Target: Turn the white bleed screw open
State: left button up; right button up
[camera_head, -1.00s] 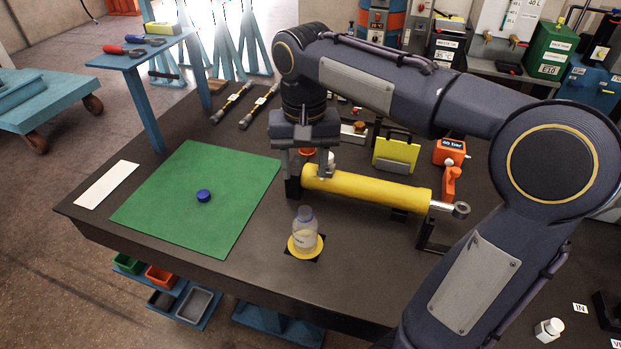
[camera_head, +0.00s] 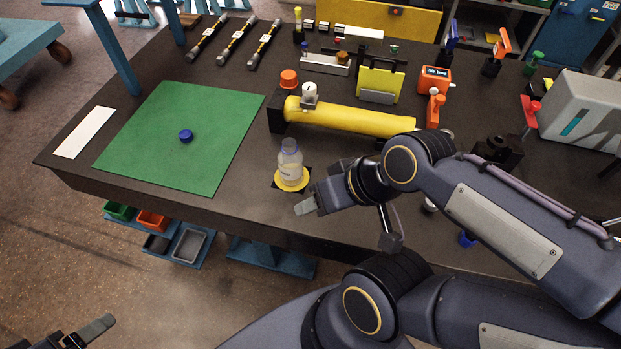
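The white bleed screw (camera_head: 309,90) stands upright on top of the yellow cylinder (camera_head: 350,118), near its left end. It is in plain view and nothing touches it. My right gripper (camera_head: 322,187) is low and in front of the cylinder, right of the clear bottle (camera_head: 290,165). Its fingers look apart and empty, clear of the screw. My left gripper (camera_head: 62,337) is at the bottom left corner, off the table and partly cut off by the frame edge, so its opening is unclear.
The bottle stands on a yellow disc (camera_head: 291,184) in front of the cylinder. An orange cap (camera_head: 289,78) is behind the screw's left side. A green mat (camera_head: 165,165) with a blue cap (camera_head: 186,135) lies left. A yellow-green stand (camera_head: 380,82) is behind the cylinder.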

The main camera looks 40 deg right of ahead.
aim_at(309, 88)
jog(key=z, duration=1.35)
